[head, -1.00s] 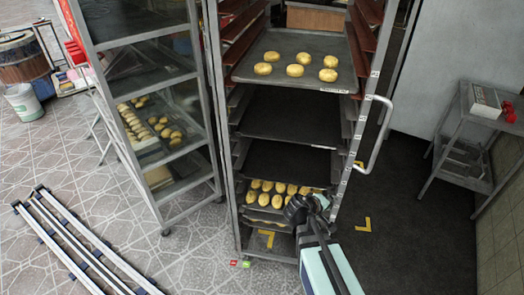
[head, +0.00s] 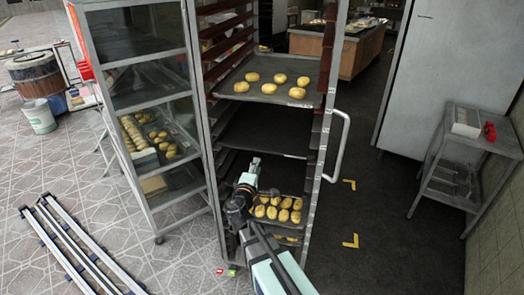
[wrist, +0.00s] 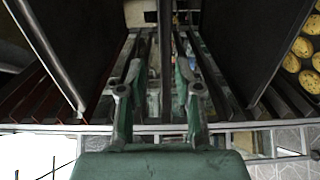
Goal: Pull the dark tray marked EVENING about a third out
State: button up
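A tall rack holds several trays. An empty dark tray (head: 265,130) sits below the top tray of rolls, with a small pale label at its right front corner, too small to read. I cannot tell which tray is marked EVENING. My gripper (head: 252,165) is at the rack's front, under that dark tray and above a lower tray of rolls (head: 300,216). In the wrist view the gripper (wrist: 158,72) is open and empty, its fingers pointing into the rack between two dark trays, one at left (wrist: 108,35) and one at right (wrist: 232,40).
A top tray (head: 247,68) of rolls sticks out of the rack. A glass-sided rack (head: 150,75) stands close on the left, and a curved door handle (head: 342,150) is at the right. A grey side table (head: 490,142) stands farther right. Metal rails (head: 75,250) lie on the floor.

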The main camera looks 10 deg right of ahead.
aim_at(263, 151)
jog(key=p+x, duration=0.1)
jog(key=x, duration=0.5)
jog(key=shift+w+d+f, duration=0.15)
jog(key=shift+w+f, duration=0.05)
jog(key=shift+w, duration=0.1)
jog(key=shift+b+x, duration=0.6)
jog(key=shift+x, duration=0.55)
jog(key=shift+r, duration=0.2)
grip_shut()
jog(key=shift+s, duration=0.1)
